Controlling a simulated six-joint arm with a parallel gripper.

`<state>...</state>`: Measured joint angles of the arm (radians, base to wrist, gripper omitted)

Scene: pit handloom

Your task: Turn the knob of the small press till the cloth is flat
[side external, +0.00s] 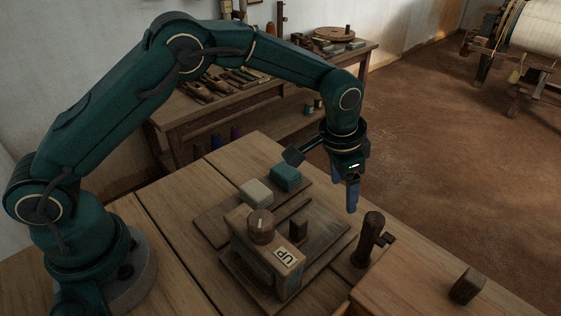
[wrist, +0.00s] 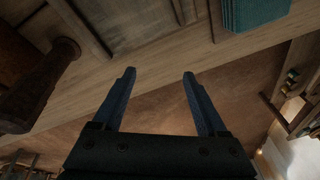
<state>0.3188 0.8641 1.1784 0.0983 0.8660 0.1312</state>
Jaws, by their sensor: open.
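The small press (side external: 268,262) is a wooden block with a dark base on the bench. Its round brown knob (side external: 261,232) has a pale line on top, and a label reading "UP" (side external: 286,257) is beside it. A folded teal cloth (side external: 286,179) and a cream one (side external: 257,192) lie behind the press. The teal piece also shows in the wrist view (wrist: 256,12). I cannot make out any cloth under the press. My gripper (side external: 352,205) hangs above the bench's right side, apart from the knob. In the wrist view its blue fingers (wrist: 160,75) are apart and empty.
A dark post with a side peg (side external: 371,240) stands right of the press, near my gripper. A small dark block (side external: 467,287) sits at the front right. A side table with tools (side external: 225,82) is behind. Open floor (side external: 440,140) lies to the right.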

